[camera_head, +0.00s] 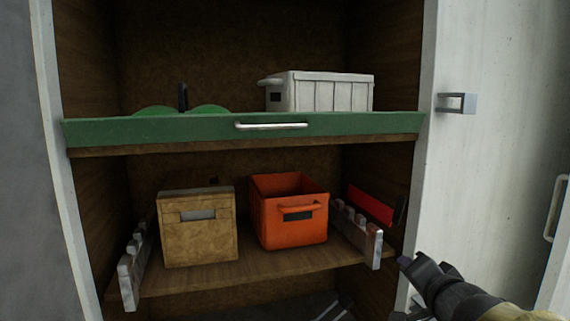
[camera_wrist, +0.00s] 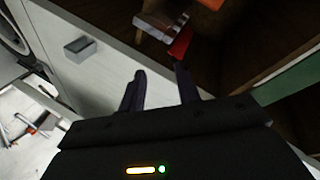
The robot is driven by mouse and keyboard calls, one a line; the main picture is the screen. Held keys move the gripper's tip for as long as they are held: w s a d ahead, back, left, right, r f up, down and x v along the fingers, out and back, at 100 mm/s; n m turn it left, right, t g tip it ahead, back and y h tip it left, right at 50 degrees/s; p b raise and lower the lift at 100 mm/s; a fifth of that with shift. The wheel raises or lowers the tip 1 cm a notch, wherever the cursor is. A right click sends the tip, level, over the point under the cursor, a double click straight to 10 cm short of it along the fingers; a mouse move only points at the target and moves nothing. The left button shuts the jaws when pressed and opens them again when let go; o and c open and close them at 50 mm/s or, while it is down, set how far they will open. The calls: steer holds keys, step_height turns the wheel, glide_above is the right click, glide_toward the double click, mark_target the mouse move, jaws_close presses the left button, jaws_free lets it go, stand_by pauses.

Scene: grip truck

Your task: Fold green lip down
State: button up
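The green lip (camera_head: 210,128) is a long green panel across the front edge of the upper shelf. It stands upright and has a silver bar handle (camera_head: 271,125) at its middle. Part of the green lip (camera_wrist: 290,88) also shows at the right edge of the wrist view. My gripper (camera_head: 407,262) is at the lower right in the head view, below and to the right of the lip and apart from it. In the wrist view its two dark fingers (camera_wrist: 159,72) are spread with nothing between them.
A white crate (camera_head: 335,92) stands on the upper shelf. A tan box (camera_head: 197,245) and an orange bin (camera_head: 290,230) stand on the lower shelf between notched metal rails (camera_head: 357,236).

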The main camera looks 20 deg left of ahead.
steer(key=s+a+r+g+y+p, duration=0.1)
steer(key=s+a+r+y, duration=0.1)
steer(key=a+r+y, duration=0.2)
steer(key=s+a+r+y+p, duration=0.1)
steer(key=s+a+r+y, duration=0.2)
steer(key=r, duration=0.8)
steer(key=s+a+r+g+y+p, duration=0.1)
steer(key=s+a+r+y, duration=0.2)
steer(key=a+r+y, duration=0.2)
step_height(320, 180, up, 4)
steer(key=shift+s+f+n+g, duration=0.2)
steer(key=shift+f+n+g, duration=0.1)
steer(key=shift+n, duration=0.1)
steer(key=shift+a, duration=0.15)
steer(key=p, duration=0.4)
glide_toward(278, 127)
steer(key=x, duration=0.8)
steer(key=shift+w+a, duration=0.15)
steer(key=shift+w, duration=0.1)
steer(key=shift+s, duration=0.1)
